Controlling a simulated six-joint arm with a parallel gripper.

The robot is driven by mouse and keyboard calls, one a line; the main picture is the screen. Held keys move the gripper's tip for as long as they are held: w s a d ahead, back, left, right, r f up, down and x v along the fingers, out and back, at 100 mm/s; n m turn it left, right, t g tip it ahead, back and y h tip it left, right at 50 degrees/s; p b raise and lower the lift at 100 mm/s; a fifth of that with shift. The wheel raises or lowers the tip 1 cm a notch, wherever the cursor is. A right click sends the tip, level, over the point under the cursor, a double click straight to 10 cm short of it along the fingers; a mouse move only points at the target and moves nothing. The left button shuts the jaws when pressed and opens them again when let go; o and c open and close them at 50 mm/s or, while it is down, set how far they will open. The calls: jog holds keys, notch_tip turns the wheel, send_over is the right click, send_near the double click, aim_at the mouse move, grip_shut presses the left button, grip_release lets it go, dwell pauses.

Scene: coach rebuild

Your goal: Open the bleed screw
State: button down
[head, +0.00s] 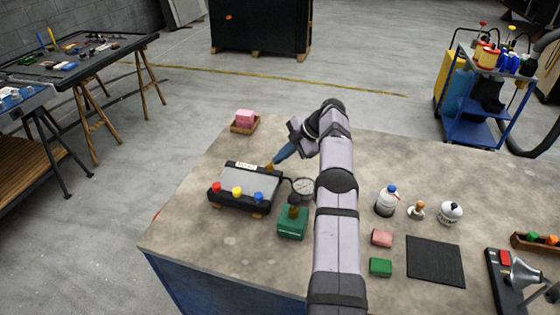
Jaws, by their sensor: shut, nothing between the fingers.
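A black unit (233,200) with a grey top panel and red, yellow and blue knobs sits at the left of the bench. A small brass-coloured piece (269,167) at its back right corner may be the bleed screw; it is too small to be sure. My gripper (273,162) reaches down from the right to this piece, its tip at or just above it. The fingers are shut with nothing seen between them. I cannot tell whether they touch the piece. A round dial gauge (303,187) and a green block (292,222) with a dark and brass fitting stand right of the unit.
My arm crosses the middle of the bench (200,240) and hides part of it. A pink block in a wooden tray (244,127) stands behind the unit. Bottles (386,203), small blocks and a black mat (435,262) lie to the right. The bench's front left is clear.

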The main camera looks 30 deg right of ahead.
jog(key=shift+s+a+f+b, duration=0.1)
jog(key=shift+a+f+b, duration=0.2)
jog(key=shift+a+b, duration=1.2)
jog(key=shift+d+r+b, duration=0.1)
jog(key=shift+d+b, duration=0.45)
jog(key=shift+d, duration=0.15)
jog(key=d+p+v, duration=0.1)
jog(key=v, duration=0.7)
